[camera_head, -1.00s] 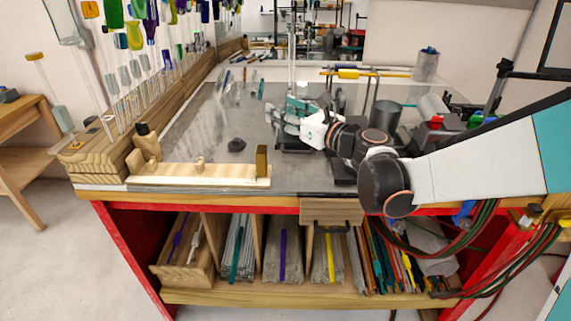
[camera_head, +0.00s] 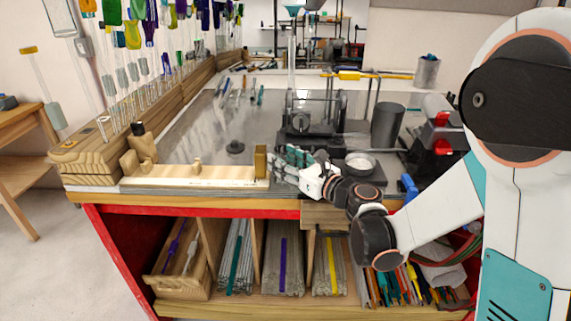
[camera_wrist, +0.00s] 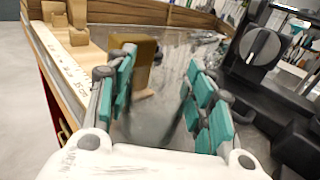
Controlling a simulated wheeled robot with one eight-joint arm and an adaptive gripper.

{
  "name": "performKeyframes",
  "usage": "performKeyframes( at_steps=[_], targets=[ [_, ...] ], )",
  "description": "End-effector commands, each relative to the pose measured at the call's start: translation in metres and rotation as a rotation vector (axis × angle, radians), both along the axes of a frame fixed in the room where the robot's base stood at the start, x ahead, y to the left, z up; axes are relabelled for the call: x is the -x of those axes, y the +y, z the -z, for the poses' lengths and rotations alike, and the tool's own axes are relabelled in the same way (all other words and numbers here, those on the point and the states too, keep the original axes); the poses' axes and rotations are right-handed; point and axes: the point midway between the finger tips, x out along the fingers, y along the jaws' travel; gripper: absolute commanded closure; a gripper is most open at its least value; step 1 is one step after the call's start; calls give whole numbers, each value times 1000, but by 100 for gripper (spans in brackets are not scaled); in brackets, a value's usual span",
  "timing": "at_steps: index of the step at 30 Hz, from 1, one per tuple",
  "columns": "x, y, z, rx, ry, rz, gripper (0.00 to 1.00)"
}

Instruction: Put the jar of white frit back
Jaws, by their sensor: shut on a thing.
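My gripper (camera_head: 283,160) is at the front of the metal worktop, just right of the upright wooden block on the rail. In the wrist view its teal-padded fingers (camera_wrist: 160,98) stand apart, closed around a faint, see-through grey thing. This seems to be the jar of white frit (camera_wrist: 152,120), but its outline and contents are hard to make out. In the head view the fingers hide it.
The wooden block (camera_head: 260,161) ends a low wooden rail (camera_head: 215,175) close to the fingers. A black burner-like device (camera_head: 310,118) stands behind, and a dark cylinder (camera_head: 387,126) at right.

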Motion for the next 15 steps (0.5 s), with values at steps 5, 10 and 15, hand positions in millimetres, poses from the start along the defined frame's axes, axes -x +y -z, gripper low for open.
performKeyframes(
  at_steps=[5, 10, 15],
  targets=[
    [0, 0, -1, 0, 0, 0, 84],
    [0, 0, 3, 0, 0, 0, 84],
    [0, 0, 2, 0, 0, 0, 32]
  ],
)
